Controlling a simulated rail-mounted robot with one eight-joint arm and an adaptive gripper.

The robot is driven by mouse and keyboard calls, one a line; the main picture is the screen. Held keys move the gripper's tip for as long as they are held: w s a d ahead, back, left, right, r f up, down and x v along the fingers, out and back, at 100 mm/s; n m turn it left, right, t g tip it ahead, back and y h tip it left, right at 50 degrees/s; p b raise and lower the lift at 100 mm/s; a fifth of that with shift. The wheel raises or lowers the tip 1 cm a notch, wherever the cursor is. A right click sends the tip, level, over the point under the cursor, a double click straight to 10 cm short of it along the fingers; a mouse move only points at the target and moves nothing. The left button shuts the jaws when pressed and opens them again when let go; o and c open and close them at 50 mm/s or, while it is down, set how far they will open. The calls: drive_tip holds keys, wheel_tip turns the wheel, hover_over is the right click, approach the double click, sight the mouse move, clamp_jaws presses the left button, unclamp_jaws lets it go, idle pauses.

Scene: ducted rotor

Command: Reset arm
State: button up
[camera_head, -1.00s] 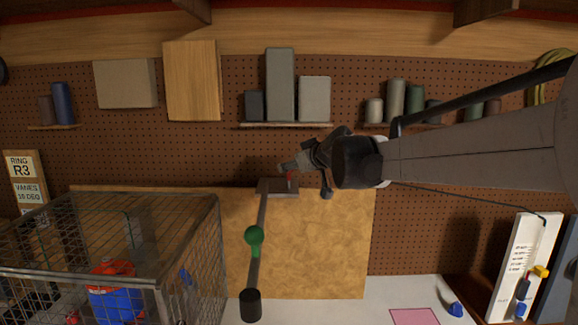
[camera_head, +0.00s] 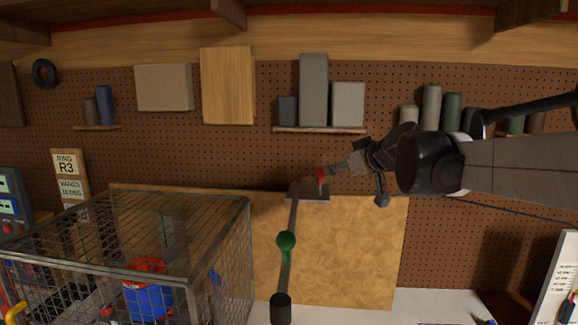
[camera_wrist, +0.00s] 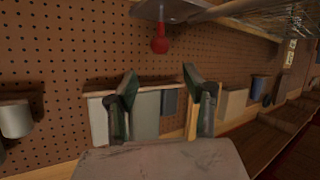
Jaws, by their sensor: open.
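My gripper (camera_head: 334,171) is at the end of my arm, which reaches in from the right in the head view. In the wrist view its two fingers (camera_wrist: 160,84) are spread apart with nothing between them. A red knob (camera_head: 320,174) stands on a small grey bracket (camera_head: 308,193), just left of the fingertips in the head view. The red knob also shows in the wrist view (camera_wrist: 160,42), beyond the fingers and apart from them.
A wire cage (camera_head: 130,225) with a blue and red part (camera_head: 148,290) inside stands at the lower left. A shelf (camera_head: 320,130) with grey blocks is above my gripper on the pegboard (camera_head: 210,155). A tan board (camera_head: 350,250) is behind the rod.

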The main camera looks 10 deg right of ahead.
drive_tip(key=s+a+f+m+g+h+b, duration=0.1)
drive_tip(key=s+f+b, duration=0.5)
drive_tip(key=s+f, duration=1.1)
drive_tip(key=s+a+f+m+g+h+b, duration=0.2)
drive_tip(key=s+f+m+g+b, duration=0.2)
drive_tip(key=s+f, duration=1.4)
drive_tip(key=g+b, duration=0.1)
drive_tip(key=b, duration=0.1)
drive_tip(key=shift+f+h+b, duration=0.3)
drive_tip(key=shift+b, duration=0.1)
